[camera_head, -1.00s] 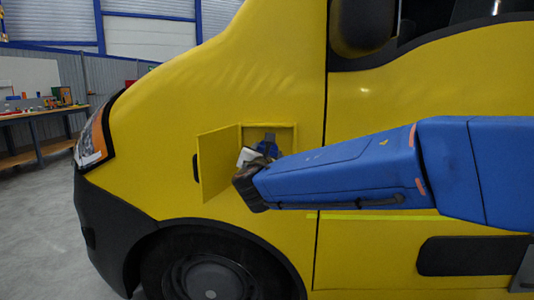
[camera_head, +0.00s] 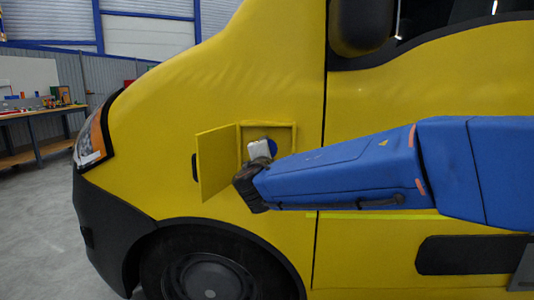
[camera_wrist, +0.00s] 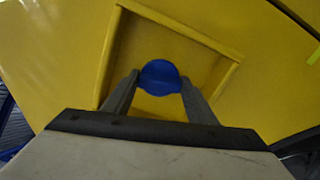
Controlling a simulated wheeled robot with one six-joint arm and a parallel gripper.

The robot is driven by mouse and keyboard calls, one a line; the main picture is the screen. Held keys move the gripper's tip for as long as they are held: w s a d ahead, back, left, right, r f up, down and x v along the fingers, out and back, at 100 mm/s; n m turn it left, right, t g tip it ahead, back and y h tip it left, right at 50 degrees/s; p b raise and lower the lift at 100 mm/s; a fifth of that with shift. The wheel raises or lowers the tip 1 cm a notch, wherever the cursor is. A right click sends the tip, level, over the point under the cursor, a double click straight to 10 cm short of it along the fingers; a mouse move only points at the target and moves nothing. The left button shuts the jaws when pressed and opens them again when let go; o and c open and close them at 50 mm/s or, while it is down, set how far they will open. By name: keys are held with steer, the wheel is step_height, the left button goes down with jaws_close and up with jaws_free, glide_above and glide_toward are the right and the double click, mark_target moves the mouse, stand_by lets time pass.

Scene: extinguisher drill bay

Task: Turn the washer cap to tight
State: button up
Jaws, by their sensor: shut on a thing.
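The washer cap (camera_wrist: 160,76) is a round blue disc inside a recess in the yellow van's side. In the wrist view it sits between the two grey fingers of my gripper (camera_wrist: 160,86), which is shut on it, one finger on each side. In the head view a sliver of the blue cap (camera_head: 273,147) shows beside the white body of my gripper (camera_head: 260,149). The fingertips are hidden there. I see no mark telling how tight the cap is.
The yellow flap (camera_head: 217,163) of the recess stands open to the left, close to my wrist. The recess frame (camera_wrist: 205,38) surrounds the cap. The front wheel (camera_head: 208,277) is below. A workbench (camera_head: 40,112) stands far left.

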steer(key=shift+f+m, duration=0.1)
steer(key=shift+m, duration=1.5)
steer(key=o, duration=1.1)
steer(key=shift+c, duration=0.2)
steer(key=s, duration=1.7)
steer(key=shift+s+a, duration=0.25)
